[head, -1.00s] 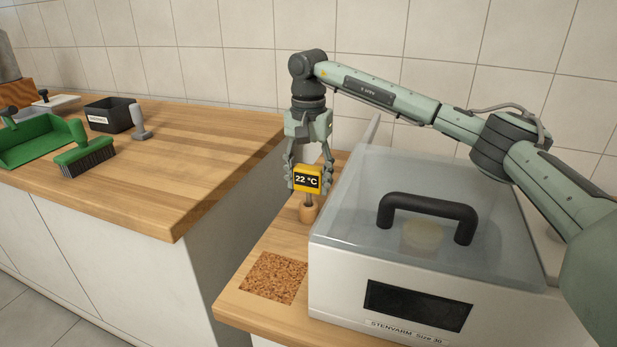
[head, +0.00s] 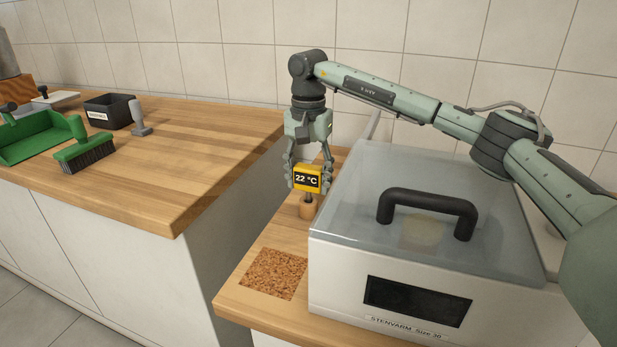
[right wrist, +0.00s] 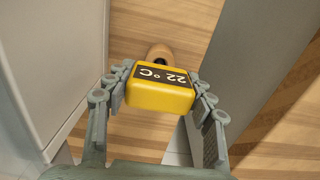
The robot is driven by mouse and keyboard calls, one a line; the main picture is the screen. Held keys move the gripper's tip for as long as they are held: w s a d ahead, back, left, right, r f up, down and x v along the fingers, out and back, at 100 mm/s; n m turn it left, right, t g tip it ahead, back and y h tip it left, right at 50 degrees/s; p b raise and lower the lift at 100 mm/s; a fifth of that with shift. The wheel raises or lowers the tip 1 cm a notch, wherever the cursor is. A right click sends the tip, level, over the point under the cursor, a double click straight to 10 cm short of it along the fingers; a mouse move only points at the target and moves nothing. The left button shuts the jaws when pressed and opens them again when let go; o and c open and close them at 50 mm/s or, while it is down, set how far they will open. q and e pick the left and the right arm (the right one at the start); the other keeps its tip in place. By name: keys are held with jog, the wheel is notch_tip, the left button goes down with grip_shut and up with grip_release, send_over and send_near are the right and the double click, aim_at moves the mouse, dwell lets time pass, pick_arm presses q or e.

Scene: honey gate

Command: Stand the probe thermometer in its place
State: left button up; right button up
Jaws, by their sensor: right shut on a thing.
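The probe thermometer (head: 307,178) has a yellow head with a black display reading 22 °C. My right gripper (head: 307,182) is shut on its head from above, one finger on each side. A short metal stem shows below the head. It meets a small wooden holder (head: 306,209) on the narrow counter; whether the stem is inside it I cannot tell for sure. The right wrist view shows the yellow head (right wrist: 160,92) between the fingers and the round wooden holder (right wrist: 160,54) partly hidden behind it. My left gripper is not in view.
A white warming box (head: 400,290) with a clear lid and black handle (head: 428,205) stands close on the right. A cork mat (head: 273,274) lies in front. The left counter holds a green dustpan (head: 38,143), brush (head: 85,152) and black bin (head: 110,111), across a gap.

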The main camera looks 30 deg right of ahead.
jog(key=shift+f, duration=0.2)
jog(key=o, duration=2.1)
jog(key=shift+o, duration=0.8)
